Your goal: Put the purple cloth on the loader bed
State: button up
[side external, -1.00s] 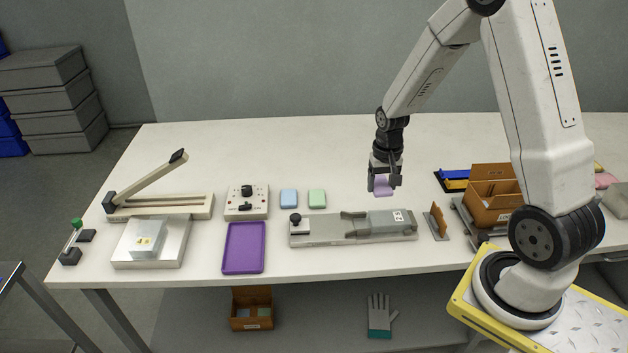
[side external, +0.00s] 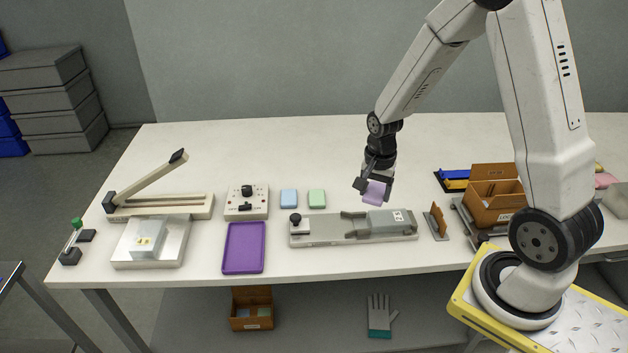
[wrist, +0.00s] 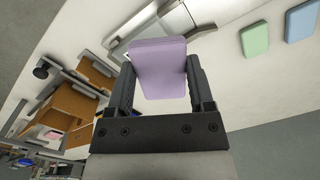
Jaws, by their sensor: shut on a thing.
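The purple cloth is a light purple folded block (side external: 375,193), held between the fingers of my gripper (side external: 374,188). In the wrist view the cloth (wrist: 160,68) sits between both dark fingers of my gripper (wrist: 160,85). It is in the air above the back edge of a long grey metal fixture (side external: 330,229) with a black knob at its left end. This fixture may be the loader bed; I cannot tell for sure. It shows partly behind the cloth in the wrist view (wrist: 178,20).
A blue cloth (side external: 289,198) and a green cloth (side external: 316,198) lie left of my gripper. A purple tray (side external: 244,248) and a control box (side external: 247,203) stand further left. An orange-brown bin (side external: 497,194) and a small upright bracket (side external: 437,220) stand right. The table behind is clear.

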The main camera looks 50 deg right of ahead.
jog(key=s+a+r+m, duration=0.1)
jog(key=s+a+m, duration=0.2)
jog(key=a+m, duration=0.4)
jog(key=m, duration=0.5)
jog(key=shift+a+r, duration=0.2)
jog(key=shift+a, duration=0.15)
jog(key=shift+s, duration=0.1)
jog(key=w+f, duration=0.2)
jog(key=w, duration=0.2)
jog(key=w+d+f, duration=0.1)
jog(key=w+f, duration=0.2)
jog(key=w, duration=0.1)
jog(key=w+f, duration=0.3)
jog(key=w, duration=0.1)
jog(key=shift+w+d+f, duration=0.2)
jog(key=shift+w+d, duration=0.05)
jog(key=shift+w+f, duration=0.45)
jog(key=shift+f, duration=0.15)
